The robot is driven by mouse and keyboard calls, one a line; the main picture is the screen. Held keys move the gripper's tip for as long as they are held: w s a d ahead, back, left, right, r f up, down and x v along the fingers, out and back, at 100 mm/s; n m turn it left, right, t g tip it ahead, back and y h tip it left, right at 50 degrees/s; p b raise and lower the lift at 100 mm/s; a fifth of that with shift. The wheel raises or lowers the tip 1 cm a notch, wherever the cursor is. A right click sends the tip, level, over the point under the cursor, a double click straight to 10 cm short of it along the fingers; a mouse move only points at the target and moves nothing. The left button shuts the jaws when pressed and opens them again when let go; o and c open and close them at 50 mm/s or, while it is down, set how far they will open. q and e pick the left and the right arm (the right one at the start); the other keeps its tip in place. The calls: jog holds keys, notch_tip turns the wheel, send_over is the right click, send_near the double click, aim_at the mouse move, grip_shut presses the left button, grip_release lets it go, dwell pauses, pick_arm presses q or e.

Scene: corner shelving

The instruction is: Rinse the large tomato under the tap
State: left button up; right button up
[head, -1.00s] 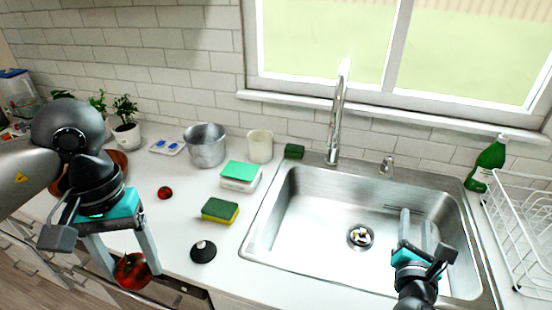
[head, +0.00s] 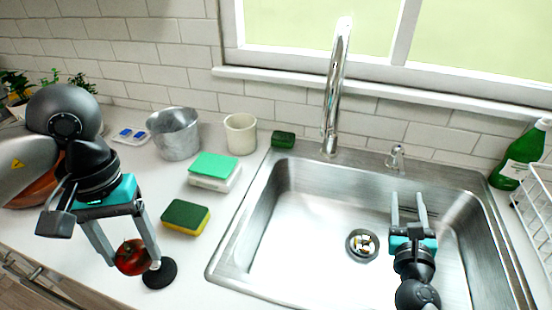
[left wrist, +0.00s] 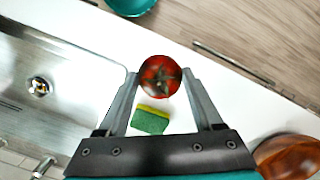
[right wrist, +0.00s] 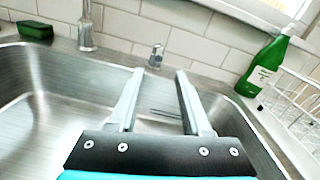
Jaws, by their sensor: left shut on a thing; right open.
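The large red tomato (head: 131,257) is held between the fingers of my left gripper (head: 134,258), above the counter left of the sink. In the left wrist view the tomato (left wrist: 160,77) sits between the fingertips, its green stem facing the camera. The chrome tap (head: 334,95) stands upright behind the sink (head: 300,240), with a small chrome fitting (head: 396,158) to its right. My right gripper (head: 408,198) is open and empty over the right part of the basin; it also shows in the right wrist view (right wrist: 160,72).
On the counter are a yellow-green sponge (head: 186,217), a green-topped white stack (head: 213,171), a metal pot (head: 175,134), a cream cup (head: 240,133) and a black stopper (head: 160,273). A green bottle (head: 522,158) and white rack (head: 538,205) stand right. Something small lies at the drain (head: 362,245).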

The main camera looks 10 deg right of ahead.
aim_at(403, 168)
jog(key=shift+s+f, duration=0.1)
jog(key=shift+f, duration=0.3)
jog(key=x, duration=1.2)
jog(key=shift+b, duration=0.3)
grip_shut()
dwell(1.0)
